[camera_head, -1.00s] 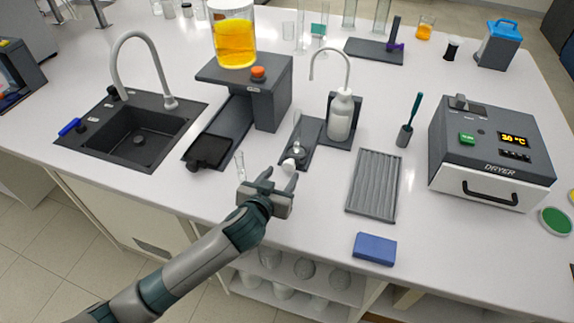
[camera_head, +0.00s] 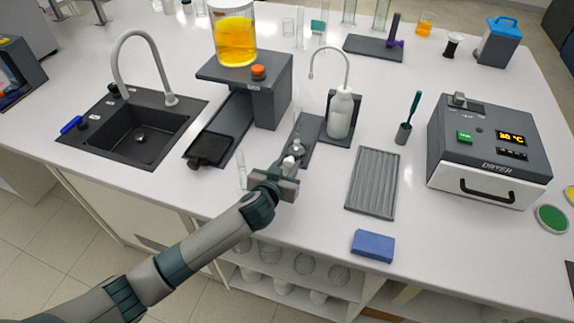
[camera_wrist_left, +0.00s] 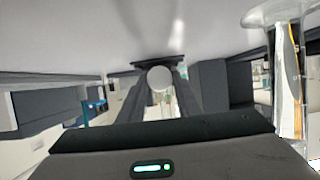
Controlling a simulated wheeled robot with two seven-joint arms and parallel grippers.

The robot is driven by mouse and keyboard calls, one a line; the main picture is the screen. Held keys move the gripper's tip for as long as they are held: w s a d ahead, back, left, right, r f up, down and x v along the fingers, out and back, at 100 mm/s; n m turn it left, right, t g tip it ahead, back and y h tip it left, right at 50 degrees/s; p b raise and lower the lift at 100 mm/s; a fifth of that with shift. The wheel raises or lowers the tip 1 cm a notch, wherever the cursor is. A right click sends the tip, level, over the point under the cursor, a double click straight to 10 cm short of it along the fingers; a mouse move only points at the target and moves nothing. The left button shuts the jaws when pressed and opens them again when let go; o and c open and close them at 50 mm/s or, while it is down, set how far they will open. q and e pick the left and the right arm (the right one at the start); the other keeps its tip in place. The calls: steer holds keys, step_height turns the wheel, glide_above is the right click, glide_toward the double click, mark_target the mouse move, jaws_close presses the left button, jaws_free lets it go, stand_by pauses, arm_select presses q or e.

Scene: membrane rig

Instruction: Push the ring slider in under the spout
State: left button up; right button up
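The ring slider shows as a white knob (camera_head: 289,161) at the near end of a narrow dark rail (camera_head: 309,131); small clear glassware stands on the rail behind the knob. The curved spout (camera_head: 330,50) rises from a white bottle (camera_head: 341,113) beside the rail. My left gripper (camera_head: 284,170) is at the knob, its fingers pointing along the rail. In the left wrist view the round white knob end (camera_wrist_left: 160,78) lies between the two dark fingers; whether they press on it I cannot tell. The ring itself is hard to make out. My right gripper is out of view.
A small glass tube (camera_head: 241,169) stands close to the left of my gripper. A dark stand (camera_head: 264,105) with a beaker of orange liquid (camera_head: 235,42) is to the left of the rail. A ribbed grey tray (camera_head: 373,183) and a blue block (camera_head: 373,245) lie to the right.

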arm_select(q)
jaws_close()
steer(key=w+d+b, duration=0.1)
steer(key=w, duration=0.3)
steer(key=w+d+b, duration=0.1)
steer(key=w+b, duration=0.1)
steer(key=w, duration=0.2)
steer(key=w+d+b, duration=0.1)
steer(key=w+b, duration=0.1)
steer(key=w, duration=0.2)
steer(key=shift+d+f, duration=0.15)
steer(key=shift+d, duration=0.25)
steer(key=shift+w+d+b, duration=0.1)
steer(key=shift+w+b, duration=0.2)
steer(key=shift+b, duration=0.05)
steer(key=shift+r, duration=0.3)
steer(key=shift+o, duration=2.3)
jaws_free()
steer(key=shift+o, duration=1.2)
steer(key=shift+w, duration=0.1)
steer(key=shift+w+d+f, duration=0.1)
steer(key=shift+f, duration=0.05)
steer(key=shift+s, duration=0.25)
